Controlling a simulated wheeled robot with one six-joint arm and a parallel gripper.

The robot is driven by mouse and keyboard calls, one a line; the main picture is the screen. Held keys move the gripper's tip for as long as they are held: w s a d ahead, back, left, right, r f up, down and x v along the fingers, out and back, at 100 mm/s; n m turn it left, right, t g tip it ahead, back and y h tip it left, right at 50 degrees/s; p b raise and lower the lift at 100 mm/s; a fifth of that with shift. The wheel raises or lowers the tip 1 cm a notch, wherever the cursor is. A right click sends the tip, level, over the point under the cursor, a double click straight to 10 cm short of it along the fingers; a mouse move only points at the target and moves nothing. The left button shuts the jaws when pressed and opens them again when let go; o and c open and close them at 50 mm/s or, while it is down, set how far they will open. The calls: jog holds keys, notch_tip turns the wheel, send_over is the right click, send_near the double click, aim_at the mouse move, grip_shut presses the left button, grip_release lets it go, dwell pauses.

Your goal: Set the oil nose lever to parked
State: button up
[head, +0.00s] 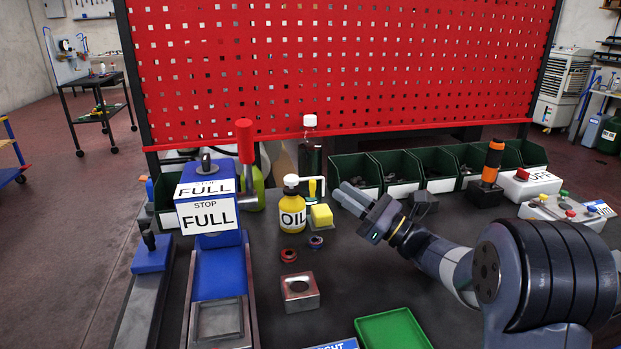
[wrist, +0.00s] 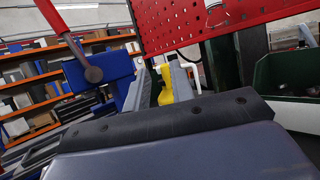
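The yellow oil bottle (head: 292,217) stands upright on the table in the head view, with a white cap. A white bent nose (head: 314,179) reaches right from its top, and a small yellow piece shows just below it. Which part is the lever is unclear. My gripper (head: 339,195) is right of the bottle, pointing left towards it and apart from it. In the wrist view its two fingers (wrist: 161,85) stand apart, with yellow showing between them and a white bent tube behind. I see nothing held.
A yellow block (head: 321,215) is close right of the bottle. A blue press with a FULL sign (head: 208,219) stands left. Green bins (head: 400,168) line the back below the red pegboard (head: 330,70). A metal block (head: 299,291) and green tray (head: 393,331) lie in front.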

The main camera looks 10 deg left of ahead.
aim_at(313, 180)
jog(key=w+a, duration=0.1)
jog(key=a, duration=0.1)
jog(key=w+a, duration=0.1)
jog(key=a, duration=0.2)
jog(key=a+r+p, duration=0.1)
jog(key=a, duration=0.2)
jog(key=shift+w+a+r, duration=0.1)
jog(key=shift+w+a, duration=0.1)
jog(key=shift+w, duration=0.2)
jog(key=shift+c, duration=0.4)
grip_shut()
